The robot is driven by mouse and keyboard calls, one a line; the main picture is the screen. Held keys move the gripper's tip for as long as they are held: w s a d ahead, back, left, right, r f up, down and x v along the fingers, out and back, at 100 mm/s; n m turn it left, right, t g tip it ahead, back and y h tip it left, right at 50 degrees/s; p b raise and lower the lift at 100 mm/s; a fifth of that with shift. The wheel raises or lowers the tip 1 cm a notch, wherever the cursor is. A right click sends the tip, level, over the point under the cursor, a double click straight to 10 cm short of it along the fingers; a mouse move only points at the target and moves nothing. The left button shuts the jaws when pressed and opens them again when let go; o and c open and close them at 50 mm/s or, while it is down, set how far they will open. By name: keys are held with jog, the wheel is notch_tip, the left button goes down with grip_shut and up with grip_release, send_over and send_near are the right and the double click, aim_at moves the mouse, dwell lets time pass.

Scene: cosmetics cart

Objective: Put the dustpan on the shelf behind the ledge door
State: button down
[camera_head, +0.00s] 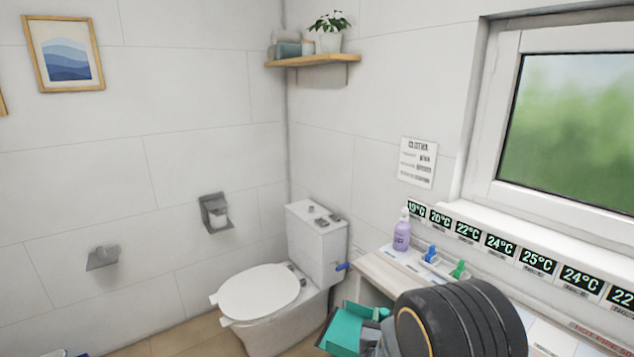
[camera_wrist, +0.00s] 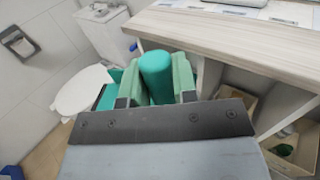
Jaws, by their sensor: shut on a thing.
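The teal dustpan (camera_head: 346,329) is in my gripper, at the bottom middle of the head view, left of my dark arm. In the wrist view my gripper (camera_wrist: 157,78) is shut on the dustpan's round teal handle (camera_wrist: 157,72), with green pads on both sides. Part of its pan (camera_wrist: 107,96) shows to the left; the rest is hidden behind the fingers. The ledge (camera_wrist: 215,35) has a pale wooden top and lies to the right of the gripper. Under it is an open space with a shelf (camera_wrist: 298,148). I cannot make out the ledge door.
A white toilet (camera_head: 262,293) stands left of the ledge. A purple bottle (camera_head: 402,234) and blue and green clips (camera_head: 458,269) stand on the ledge below the window. Cardboard boxes (camera_wrist: 234,108) sit under the ledge. A blue item (camera_wrist: 12,172) is on the floor.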

dwell(0.6)
jog(key=shift+d, duration=0.2)
jog(key=s+d+r+m+g+h+b, duration=0.4)
jog(key=s+d+r, duration=0.15)
jog(key=d, duration=0.35)
jog(key=s+d+r+m+g+h+b, duration=0.35)
jog(key=d+r, duration=0.25)
jog(key=d, duration=0.3)
jog(key=s+d+r+m+g+h+b, duration=0.35)
jog(key=s+d+r, duration=0.25)
jog(key=d, duration=0.3)
jog(key=w+d+f+b, duration=0.1)
jog(key=w+d+f, duration=0.3)
jog(key=w+f, duration=0.2)
jog(key=w+d+f+b, duration=0.1)
jog(key=w+d+f, duration=0.3)
jog(key=w+f, duration=0.2)
jog(key=shift+w+f+n+t, duration=0.3)
jog(key=shift+f+n, duration=0.1)
jog(key=shift+f, duration=0.7)
